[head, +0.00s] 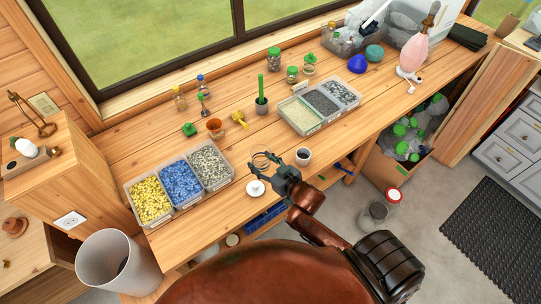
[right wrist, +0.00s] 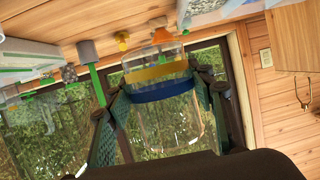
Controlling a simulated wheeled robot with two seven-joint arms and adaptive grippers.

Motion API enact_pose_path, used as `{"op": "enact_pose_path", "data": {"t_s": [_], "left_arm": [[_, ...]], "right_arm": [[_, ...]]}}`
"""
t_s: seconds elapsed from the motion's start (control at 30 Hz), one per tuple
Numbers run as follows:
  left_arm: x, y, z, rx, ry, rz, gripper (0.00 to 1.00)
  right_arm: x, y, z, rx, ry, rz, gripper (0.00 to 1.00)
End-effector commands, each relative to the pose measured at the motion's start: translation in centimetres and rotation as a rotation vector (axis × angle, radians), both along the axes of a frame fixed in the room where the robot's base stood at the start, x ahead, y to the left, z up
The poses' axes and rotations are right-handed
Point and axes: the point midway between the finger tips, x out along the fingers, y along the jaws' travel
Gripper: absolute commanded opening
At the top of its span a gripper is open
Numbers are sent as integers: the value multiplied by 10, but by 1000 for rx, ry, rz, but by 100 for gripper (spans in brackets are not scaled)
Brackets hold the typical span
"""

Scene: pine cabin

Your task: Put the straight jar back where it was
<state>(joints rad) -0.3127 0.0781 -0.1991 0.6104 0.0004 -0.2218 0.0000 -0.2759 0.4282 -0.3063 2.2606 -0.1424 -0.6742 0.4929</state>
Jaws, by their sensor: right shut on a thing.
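In the right wrist view the straight-sided jar (right wrist: 165,91) sits between the two green-grey fingers and carries a blue band and a yellow band. I cannot tell whether its base touches the bench. The left gripper is not in view.
Bins of yellow, blue and grey pieces (head: 181,181) are left, and another bin set (head: 319,106) is right. An orange pot (head: 215,127) and yellow item (head: 240,118) stand behind.

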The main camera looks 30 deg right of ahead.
Motion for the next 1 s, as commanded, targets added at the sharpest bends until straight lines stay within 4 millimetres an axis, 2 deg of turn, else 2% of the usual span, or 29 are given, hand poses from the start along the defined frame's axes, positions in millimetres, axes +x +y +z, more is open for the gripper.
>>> {"op": "enact_pose_path", "data": {"t_s": [0.2, 0.4, 0.6, 0.7, 0.9, 1.0], "left_arm": [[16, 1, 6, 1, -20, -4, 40], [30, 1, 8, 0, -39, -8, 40], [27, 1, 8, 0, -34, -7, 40], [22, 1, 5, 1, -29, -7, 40], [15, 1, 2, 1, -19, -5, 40], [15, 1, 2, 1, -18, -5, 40]], "right_arm": [[1, -18, -8, -13, 6, 28, 18], [32, -42, -25, -14, 6, 29, 18], [70, -71, -45, -15, 5, 29, 18], [82, -80, -67, -11, 7, 28, 18], [99, -94, -93, -11, 6, 29, 18], [103, -96, -99, -10, 5, 30, 18]]}}
